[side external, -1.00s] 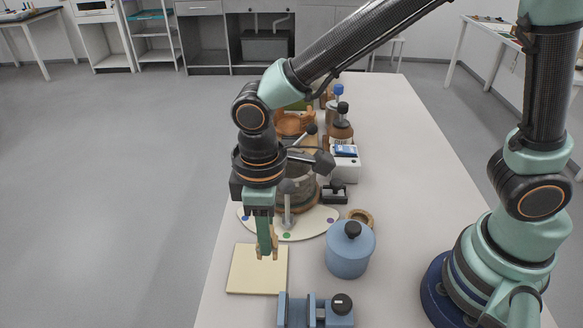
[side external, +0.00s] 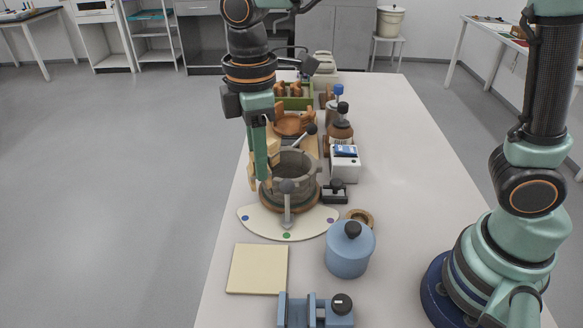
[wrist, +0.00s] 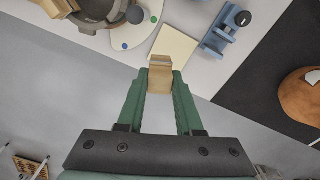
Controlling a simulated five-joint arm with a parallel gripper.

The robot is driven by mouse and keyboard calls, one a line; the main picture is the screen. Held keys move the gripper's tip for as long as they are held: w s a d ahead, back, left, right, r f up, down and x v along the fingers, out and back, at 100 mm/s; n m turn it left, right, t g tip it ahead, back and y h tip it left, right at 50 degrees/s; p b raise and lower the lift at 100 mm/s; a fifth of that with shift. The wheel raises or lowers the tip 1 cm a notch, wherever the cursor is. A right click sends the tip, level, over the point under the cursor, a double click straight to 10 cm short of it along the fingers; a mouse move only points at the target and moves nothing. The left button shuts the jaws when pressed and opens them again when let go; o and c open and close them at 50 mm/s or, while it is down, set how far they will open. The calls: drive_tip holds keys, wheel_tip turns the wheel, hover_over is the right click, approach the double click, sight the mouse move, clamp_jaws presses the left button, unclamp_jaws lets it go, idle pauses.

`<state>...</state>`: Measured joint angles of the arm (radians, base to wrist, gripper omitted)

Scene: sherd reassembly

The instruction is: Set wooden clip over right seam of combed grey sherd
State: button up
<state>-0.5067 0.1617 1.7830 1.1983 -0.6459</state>
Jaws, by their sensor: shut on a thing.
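My gripper (side external: 261,180) is shut on a wooden clip (wrist: 160,76), which sits between the green fingertips in the wrist view. In the side view the clip (side external: 252,172) hangs at the left of the grey vessel (side external: 300,168). The vessel also shows at the top left of the wrist view (wrist: 98,12), apart from the held clip. Another wooden clip (wrist: 56,7) is on the vessel's rim. The vessel stands on a round brown base over a pale board (side external: 262,223) with coloured dots. The combed sherd and its right seam cannot be made out.
A grey post with a knob (side external: 287,205) stands in front of the vessel. A blue lidded jar (side external: 349,252), a cream pad (side external: 258,270) and a blue vise (side external: 315,311) lie nearer. Bottles (side external: 341,131) and a white device (side external: 345,165) stand behind right.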

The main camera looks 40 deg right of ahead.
drive_tip(key=w+d+f+n, duration=0.6)
drive_tip(key=w+d+f, duration=0.1)
drive_tip(key=d, duration=0.1)
drive_tip(key=shift+w+d+f+n, duration=0.3)
drive_tip(key=shift+d+f, duration=0.05)
drive_tip(key=shift+f, duration=0.05)
idle(0.3)
drive_tip(key=shift+f, duration=0.15)
idle(3.4)
drive_tip(key=shift+d+r, duration=0.1)
drive_tip(key=shift+r, duration=0.1)
idle(0.4)
drive_tip(key=shift+f, duration=0.15)
idle(0.9)
drive_tip(key=shift+n, duration=0.5)
idle(0.8)
